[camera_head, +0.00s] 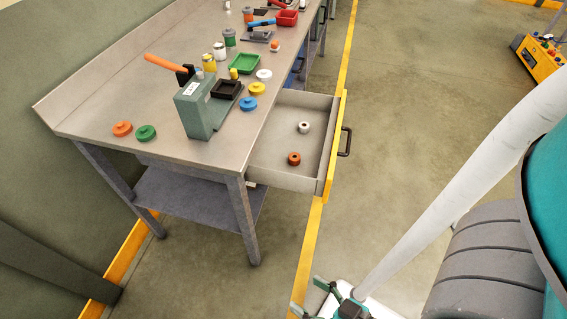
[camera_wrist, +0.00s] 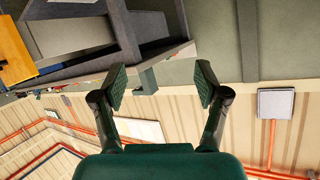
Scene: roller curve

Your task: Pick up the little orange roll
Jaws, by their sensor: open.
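A small orange roll (camera_head: 294,158) with a dark centre hole lies on the floor of the open drawer (camera_head: 285,178), towards its near side. A white roll (camera_head: 304,127) lies farther back in the same drawer. My gripper (camera_head: 309,297) is at the bottom edge of the head view, well in front of the drawer and away from it. In the wrist view my gripper (camera_wrist: 161,85) has its two fingers wide apart with nothing between them. I cannot make out the orange roll in the wrist view.
The drawer has a yellow front (camera_head: 331,165) and a dark handle (camera_head: 345,141). The floor right of the drawer is clear.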

